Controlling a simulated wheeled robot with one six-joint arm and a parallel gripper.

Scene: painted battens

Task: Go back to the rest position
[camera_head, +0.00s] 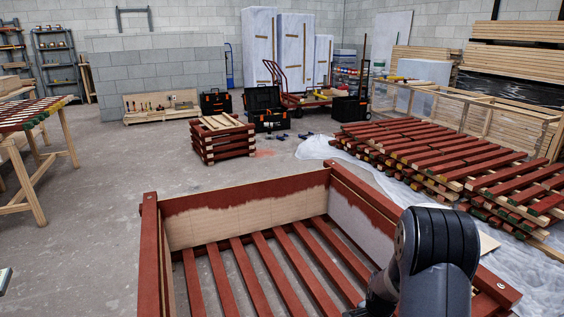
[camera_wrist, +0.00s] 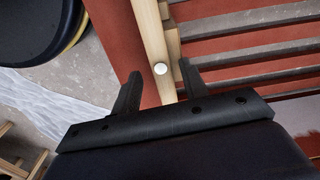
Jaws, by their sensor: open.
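My gripper (camera_wrist: 162,88) shows in the wrist view with its two dark fingers spread apart and nothing between them. Beyond the fingers are a red-painted board and a bare wood post (camera_wrist: 153,45) with a pale round spot. In the head view my dark arm reaches over the right front of a large slatted crate (camera_head: 149,240) with red battens and partly red-painted panels. My gripper is hidden behind the arm there. I cannot tell whether the fingers touch the crate.
Stacked red battens (camera_head: 450,165) lie on plastic sheeting at the right. A small batten stack (camera_head: 222,140) and black toolboxes (camera_head: 268,120) stand behind the crate. A wooden trestle table (camera_head: 62,135) is at the left. Grey floor (camera_head: 90,210) is clear between the table and the crate.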

